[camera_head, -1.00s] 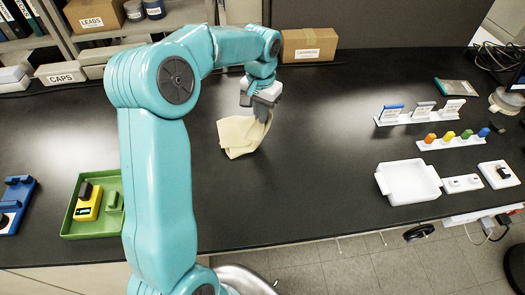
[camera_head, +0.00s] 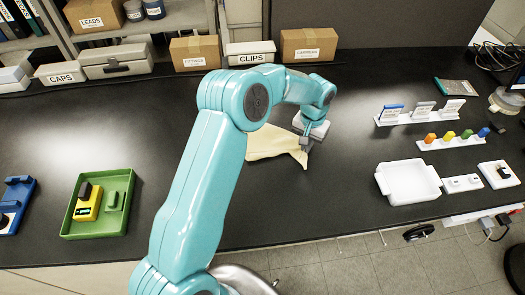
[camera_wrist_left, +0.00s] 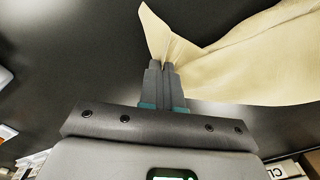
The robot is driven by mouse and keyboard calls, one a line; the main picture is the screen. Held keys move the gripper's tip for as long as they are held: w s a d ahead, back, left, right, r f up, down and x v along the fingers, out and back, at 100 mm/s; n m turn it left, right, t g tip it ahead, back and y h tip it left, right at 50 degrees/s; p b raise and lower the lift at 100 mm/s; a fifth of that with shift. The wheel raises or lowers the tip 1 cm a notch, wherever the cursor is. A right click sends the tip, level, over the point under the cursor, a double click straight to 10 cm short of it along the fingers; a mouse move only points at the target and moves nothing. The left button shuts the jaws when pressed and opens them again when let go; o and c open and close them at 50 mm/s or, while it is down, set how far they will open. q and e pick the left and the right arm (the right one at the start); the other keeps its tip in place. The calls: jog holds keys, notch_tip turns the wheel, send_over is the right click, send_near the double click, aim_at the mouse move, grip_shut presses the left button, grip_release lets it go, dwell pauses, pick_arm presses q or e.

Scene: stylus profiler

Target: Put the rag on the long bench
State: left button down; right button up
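The pale yellow rag (camera_head: 270,144) is in the middle of the head view, over the black top of the long bench (camera_head: 330,190). My left gripper (camera_head: 304,150) is at the rag's right end. In the left wrist view, my left gripper's fingers (camera_wrist_left: 160,68) are close together on the rag (camera_wrist_left: 255,65), with cloth gathered into folds between the tips. The rag spreads away from the fingers and looks to lie on or just over the black surface. My arm hides part of the rag in the head view. My right gripper is not in view.
A green tray (camera_head: 74,229) with a yellow block stands at left. A white tray (camera_head: 411,195) and holders with coloured pieces (camera_head: 455,138) stand at right. Boxes, including the CLIPS box (camera_head: 250,58), line the back. The bench between the rag and white tray is clear.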

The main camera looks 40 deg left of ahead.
pick_arm(q)
jog(key=shift+w+d+f, duration=0.1)
jog(key=c, duration=0.9)
grip_release()
